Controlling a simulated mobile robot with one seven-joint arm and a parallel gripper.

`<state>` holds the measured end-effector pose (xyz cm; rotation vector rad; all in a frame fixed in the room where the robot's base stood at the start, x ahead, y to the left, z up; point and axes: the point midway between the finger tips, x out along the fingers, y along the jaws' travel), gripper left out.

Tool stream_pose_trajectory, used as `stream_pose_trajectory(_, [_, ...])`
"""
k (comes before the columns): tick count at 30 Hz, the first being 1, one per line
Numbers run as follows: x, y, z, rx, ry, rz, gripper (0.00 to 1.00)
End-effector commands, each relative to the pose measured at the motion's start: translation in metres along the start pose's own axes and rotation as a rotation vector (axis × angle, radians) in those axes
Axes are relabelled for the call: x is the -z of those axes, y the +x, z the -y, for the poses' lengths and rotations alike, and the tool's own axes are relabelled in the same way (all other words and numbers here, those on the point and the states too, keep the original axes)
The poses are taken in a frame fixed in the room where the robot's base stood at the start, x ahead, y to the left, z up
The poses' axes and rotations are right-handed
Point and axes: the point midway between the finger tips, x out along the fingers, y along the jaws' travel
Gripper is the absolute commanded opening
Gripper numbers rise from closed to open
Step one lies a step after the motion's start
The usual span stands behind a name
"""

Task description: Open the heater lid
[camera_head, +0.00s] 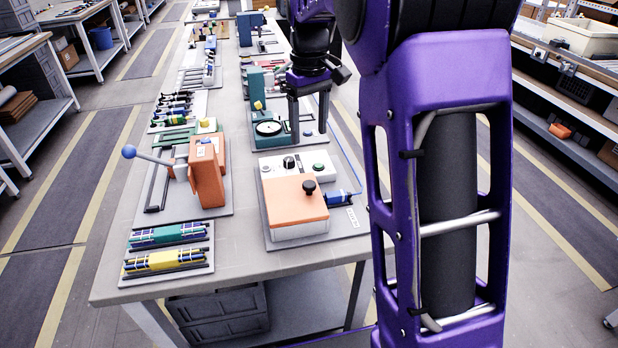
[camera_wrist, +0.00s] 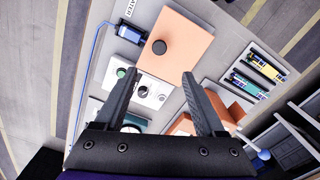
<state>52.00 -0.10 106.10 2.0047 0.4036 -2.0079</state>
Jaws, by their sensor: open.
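The heater is a low box with a flat orange lid (camera_head: 290,208) near the front of the table. The lid is down. A black round knob (camera_head: 309,187) stands on the lid near its back right corner. In the wrist view the lid (camera_wrist: 182,45) and its knob (camera_wrist: 159,47) lie beyond my fingertips. My gripper (camera_head: 309,138) is open and empty, pointing down behind the heater, apart from the knob. In the wrist view, the open gripper (camera_wrist: 164,80) has its two fingers over the white control panel (camera_wrist: 140,110).
The white panel (camera_head: 320,163) with a dial and green button adjoins the lid's back. A blue cylinder (camera_head: 342,197) sits at its right. An orange press with a blue-ended lever (camera_head: 207,170) stands left. Bundled tool trays (camera_head: 168,262) lie at front left. Table is clear in front.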

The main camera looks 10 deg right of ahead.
Motion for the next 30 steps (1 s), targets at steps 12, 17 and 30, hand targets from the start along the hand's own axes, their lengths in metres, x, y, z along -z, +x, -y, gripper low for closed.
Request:
stream_pose_trajectory(12, [-0.001, 0.096, -0.001, -0.001, 0.001, 0.003, 0.72])
stream_pose_trajectory(17, [0.0, 0.123, -0.001, -0.001, 0.002, 0.002, 0.72])
stream_pose_trajectory(30, [0.0, 0.143, -0.001, -0.003, 0.001, -0.001, 0.72])
